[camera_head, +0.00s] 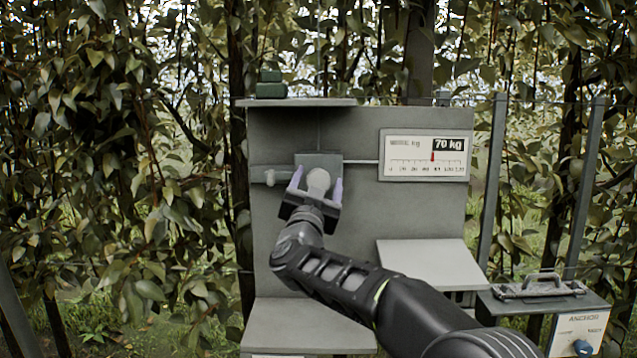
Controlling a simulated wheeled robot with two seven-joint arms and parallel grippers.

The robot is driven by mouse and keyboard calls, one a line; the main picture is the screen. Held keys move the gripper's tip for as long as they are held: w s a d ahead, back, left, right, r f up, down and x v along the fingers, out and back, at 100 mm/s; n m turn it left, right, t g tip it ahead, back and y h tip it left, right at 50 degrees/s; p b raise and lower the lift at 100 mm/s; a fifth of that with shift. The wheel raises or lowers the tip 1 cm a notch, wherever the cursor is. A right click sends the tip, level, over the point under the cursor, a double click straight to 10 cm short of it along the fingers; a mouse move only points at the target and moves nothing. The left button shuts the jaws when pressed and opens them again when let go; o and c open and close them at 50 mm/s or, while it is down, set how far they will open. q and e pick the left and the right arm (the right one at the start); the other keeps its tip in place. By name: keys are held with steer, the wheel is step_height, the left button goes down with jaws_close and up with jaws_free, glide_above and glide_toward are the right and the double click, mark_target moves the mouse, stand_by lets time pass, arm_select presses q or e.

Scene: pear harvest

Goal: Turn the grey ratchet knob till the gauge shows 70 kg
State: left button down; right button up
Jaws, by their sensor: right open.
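The grey ratchet knob (317,179) is a pale round knob on a square grey plate on the upright panel. My right gripper (317,188) is open in front of the panel, with one pale finger on each side of the knob. I cannot tell whether the fingers touch it. The gauge (406,172) is a white scale plate to the right of the knob. Its red pointer stands between the 60 and 80 marks, just under a black label reading 70 kg. My left gripper is out of view.
The grey panel (355,135) has a top ledge with a small green block (270,90), a lower shelf (300,325) and a sloped ledge (430,262). A lidded box marked ANCHOR (582,322) stands at lower right. Wire posts and leafy trees stand behind.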

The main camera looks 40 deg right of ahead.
steer(key=b+v, duration=0.1)
steer(key=v, duration=0.6)
steer(key=shift+s+a+f, duration=0.1)
stand_by(0.4)
